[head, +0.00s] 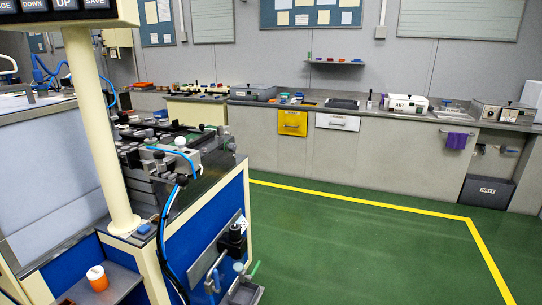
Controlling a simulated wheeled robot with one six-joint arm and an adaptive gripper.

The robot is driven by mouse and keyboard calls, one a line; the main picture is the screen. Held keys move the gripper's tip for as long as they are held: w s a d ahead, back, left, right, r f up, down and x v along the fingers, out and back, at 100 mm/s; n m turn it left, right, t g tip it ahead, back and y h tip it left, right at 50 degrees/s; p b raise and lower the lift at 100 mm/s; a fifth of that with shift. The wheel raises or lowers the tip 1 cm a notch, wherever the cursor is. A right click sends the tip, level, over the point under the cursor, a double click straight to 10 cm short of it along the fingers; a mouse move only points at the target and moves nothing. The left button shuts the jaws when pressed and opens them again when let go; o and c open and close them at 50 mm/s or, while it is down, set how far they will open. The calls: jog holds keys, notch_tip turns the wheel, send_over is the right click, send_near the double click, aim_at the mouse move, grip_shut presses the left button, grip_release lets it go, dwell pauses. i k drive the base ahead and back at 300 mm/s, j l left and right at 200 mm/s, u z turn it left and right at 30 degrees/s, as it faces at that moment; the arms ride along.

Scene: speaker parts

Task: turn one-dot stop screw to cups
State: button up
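A lathe-like machine (158,150) with several knobs, dark slides and a white ball knob (180,141) stands on a blue and cream stand at the left. A black-and-grey fitting (234,240) with small knobs is on the stand's right side, low down. The one-dot stop screw cannot be told apart among these small parts, and no dot marking or cups marking is readable. My gripper is not in view.
A cream post (98,130) rises in front of the machine. An orange cup (97,279) sits on a low shelf. A long bench (375,150) with a yellow drawer (292,122) runs along the back wall. The green floor (350,245) is clear, crossed by a yellow line.

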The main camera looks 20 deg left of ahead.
aim_at(65, 82)
jog(key=i+j+u, duration=0.1)
jog(key=i+u, duration=0.2)
jog(key=u, duration=0.15)
jog(key=i+u, duration=0.4)
jog(key=i+l+u, duration=0.1)
jog(key=i+u, duration=0.15)
jog(key=u, duration=1.3)
